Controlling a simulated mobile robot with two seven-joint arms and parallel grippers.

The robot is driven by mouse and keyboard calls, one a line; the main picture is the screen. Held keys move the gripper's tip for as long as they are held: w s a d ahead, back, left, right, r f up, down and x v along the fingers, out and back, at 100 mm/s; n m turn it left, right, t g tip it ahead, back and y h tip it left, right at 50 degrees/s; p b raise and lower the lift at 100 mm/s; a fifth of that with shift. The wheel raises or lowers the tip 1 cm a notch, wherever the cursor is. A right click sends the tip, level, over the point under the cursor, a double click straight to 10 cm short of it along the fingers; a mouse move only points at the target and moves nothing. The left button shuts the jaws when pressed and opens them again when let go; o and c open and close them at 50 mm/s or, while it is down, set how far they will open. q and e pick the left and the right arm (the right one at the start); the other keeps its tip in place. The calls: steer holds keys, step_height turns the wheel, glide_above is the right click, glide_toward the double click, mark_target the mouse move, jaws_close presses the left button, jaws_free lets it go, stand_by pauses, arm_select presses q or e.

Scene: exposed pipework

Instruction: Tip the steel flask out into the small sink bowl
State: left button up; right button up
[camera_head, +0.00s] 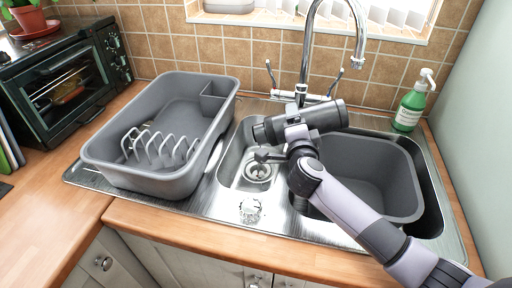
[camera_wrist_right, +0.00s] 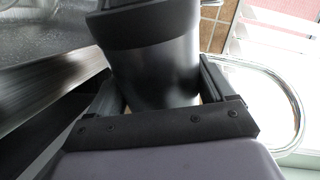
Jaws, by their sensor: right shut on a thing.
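The steel flask (camera_head: 328,117) looks dark grey and lies nearly level in the air, its left end slightly lower. My right gripper (camera_head: 294,127) is shut around its body, and the flask also shows between the fingers in the wrist view (camera_wrist_right: 155,75). The flask's left end is above the small sink bowl (camera_head: 232,158), whose drain strainer shows below. Whether the flask's mouth is open, or anything is flowing out, I cannot tell. My left gripper is not in view.
A grey dish tub (camera_head: 112,166) with a rack stands left of the small bowl. The tap (camera_head: 306,60) rises behind the flask. A grey basin (camera_head: 385,160) sits in the large bowl at right.

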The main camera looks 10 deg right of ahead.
mark_target(283, 116)
steer(key=shift+w+a+r+n, duration=0.1)
steer(key=shift+a+r+n, duration=0.55)
steer(key=shift+r+n, duration=0.4)
stand_by(0.7)
steer(key=shift+a+r+n+h, duration=0.15)
steer(key=shift+a+n+h, duration=0.05)
steer(key=shift+n+h, duration=0.1)
steer(key=shift+w+a+r+n, duration=0.15)
steer(key=shift+a+r+n, duration=0.45)
steer(key=shift+a+n, duration=0.35)
steer(key=shift+w+a+r+n+h, duration=0.1)
steer(key=shift+a+r+n+h, duration=0.15)
steer(key=shift+n, duration=0.2)
steer(key=shift+a+r+n+h, duration=0.1)
steer(key=shift+a+n+h, duration=0.05)
steer(key=shift+a+n, duration=0.25)
steer(key=shift+d, duration=0.1)
